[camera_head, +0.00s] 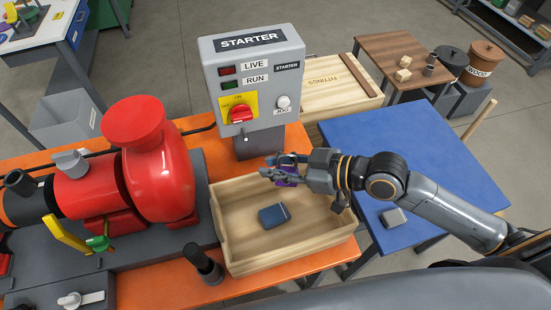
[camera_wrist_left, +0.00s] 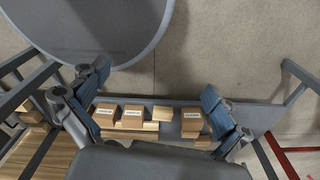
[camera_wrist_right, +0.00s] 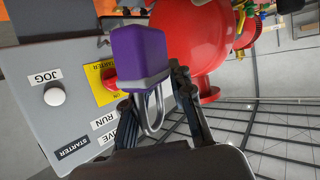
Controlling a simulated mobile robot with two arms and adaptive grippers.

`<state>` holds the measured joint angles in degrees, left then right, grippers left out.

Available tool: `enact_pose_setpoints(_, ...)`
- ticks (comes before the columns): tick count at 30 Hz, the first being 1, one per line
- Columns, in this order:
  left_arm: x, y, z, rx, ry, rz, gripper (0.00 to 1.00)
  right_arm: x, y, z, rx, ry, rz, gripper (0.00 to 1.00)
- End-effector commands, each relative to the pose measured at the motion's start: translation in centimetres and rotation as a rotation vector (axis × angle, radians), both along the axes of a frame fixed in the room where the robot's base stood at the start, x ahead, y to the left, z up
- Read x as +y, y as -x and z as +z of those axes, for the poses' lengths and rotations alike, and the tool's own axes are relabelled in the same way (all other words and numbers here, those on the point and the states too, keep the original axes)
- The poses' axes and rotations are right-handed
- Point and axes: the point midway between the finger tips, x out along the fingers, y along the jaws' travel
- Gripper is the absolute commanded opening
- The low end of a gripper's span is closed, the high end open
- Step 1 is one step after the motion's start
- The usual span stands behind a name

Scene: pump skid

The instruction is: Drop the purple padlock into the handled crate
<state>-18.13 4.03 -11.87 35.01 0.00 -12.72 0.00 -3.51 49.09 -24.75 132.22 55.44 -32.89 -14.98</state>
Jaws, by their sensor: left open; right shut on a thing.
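My right gripper (camera_head: 274,171) is shut on the purple padlock (camera_head: 287,181), which is partly hidden by the fingers in the head view. In the right wrist view the padlock's purple body (camera_wrist_right: 140,55) and grey shackle (camera_wrist_right: 152,118) show; the fingers are at the shackle. The padlock is above the far part of an open wooden crate (camera_head: 292,258) on the orange skid. A dark blue block (camera_head: 274,216) lies in this crate. My left gripper (camera_wrist_left: 155,88) is open and empty, away from the crate, and is out of the head view.
The grey starter box (camera_head: 250,85) with a red switch stands behind the crate. A red pump (camera_head: 150,165) is at the left. A wooden FITTINGS crate (camera_head: 335,90) is farther back. A blue table (camera_head: 400,160) at the right holds a grey block (camera_head: 393,217).

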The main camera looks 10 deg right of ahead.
Motion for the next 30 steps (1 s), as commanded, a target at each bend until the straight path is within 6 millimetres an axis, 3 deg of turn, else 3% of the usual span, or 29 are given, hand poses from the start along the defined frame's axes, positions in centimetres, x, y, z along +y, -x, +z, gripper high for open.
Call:
enact_pose_setpoints(9,1.0,-3.2,-2.6,-0.047,-0.010,0.005,1.00,0.0,0.0,-2.9,0.001,-0.003,0.000,0.00)
enact_pose_setpoints(18,1.0,-2.1,-5.7,-0.030,-0.011,0.006,1.00,0.0,0.0,-5.9,0.001,-0.002,0.000,0.00)
enact_pose_setpoints(27,1.0,-1.7,-5.7,-0.025,-0.011,0.004,1.00,0.0,0.0,-5.9,0.000,-0.002,0.001,0.00)
enact_pose_setpoints(28,1.0,-1.7,-5.7,-0.025,-0.011,0.003,1.00,0.0,0.0,-5.9,0.000,-0.002,0.001,0.24)
enact_pose_setpoints(30,0.9,-1.7,-5.7,-0.025,-0.010,0.003,1.00,0.0,0.0,-5.9,0.000,-0.002,0.001,0.38)
